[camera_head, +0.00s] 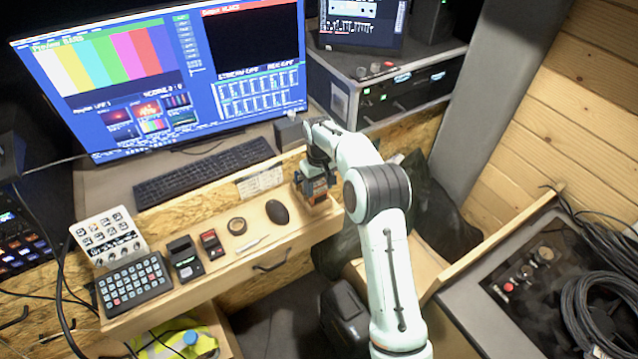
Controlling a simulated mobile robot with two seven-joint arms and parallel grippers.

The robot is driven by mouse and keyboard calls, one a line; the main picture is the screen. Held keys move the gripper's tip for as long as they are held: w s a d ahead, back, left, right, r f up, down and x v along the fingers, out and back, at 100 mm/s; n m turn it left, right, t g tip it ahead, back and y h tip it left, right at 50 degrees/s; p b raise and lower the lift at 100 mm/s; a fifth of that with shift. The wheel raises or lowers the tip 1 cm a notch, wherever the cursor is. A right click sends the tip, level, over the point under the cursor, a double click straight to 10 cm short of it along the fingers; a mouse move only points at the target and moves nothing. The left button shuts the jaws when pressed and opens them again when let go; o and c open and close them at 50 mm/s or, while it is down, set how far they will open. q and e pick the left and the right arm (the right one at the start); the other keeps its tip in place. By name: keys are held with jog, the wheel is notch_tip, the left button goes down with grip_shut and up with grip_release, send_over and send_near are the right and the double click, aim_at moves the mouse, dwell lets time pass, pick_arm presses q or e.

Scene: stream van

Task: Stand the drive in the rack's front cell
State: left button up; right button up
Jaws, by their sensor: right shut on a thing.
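My right gripper (316,178) is at the right end of the wooden desk ledge, pointing down. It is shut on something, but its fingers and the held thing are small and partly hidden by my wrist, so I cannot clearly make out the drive. A small brown-orange and grey block-like thing (317,192) shows right at the gripper, low over the ledge. It may be the rack or the drive; I cannot tell which. The rack's front cell cannot be made out. My left gripper is out of view.
A keyboard (205,171) and monitor (160,80) stand behind.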

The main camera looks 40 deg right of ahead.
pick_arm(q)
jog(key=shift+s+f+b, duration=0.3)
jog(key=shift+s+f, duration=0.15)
pick_arm(e)
jog(key=shift+f, duration=1.6)
jog(key=o, duration=1.2)
jog(key=shift+r, duration=0.15)
notch_tip(320, 180, up, 13)
jog(key=shift+r+p, duration=0.1)
jog(key=shift+p, duration=0.75)
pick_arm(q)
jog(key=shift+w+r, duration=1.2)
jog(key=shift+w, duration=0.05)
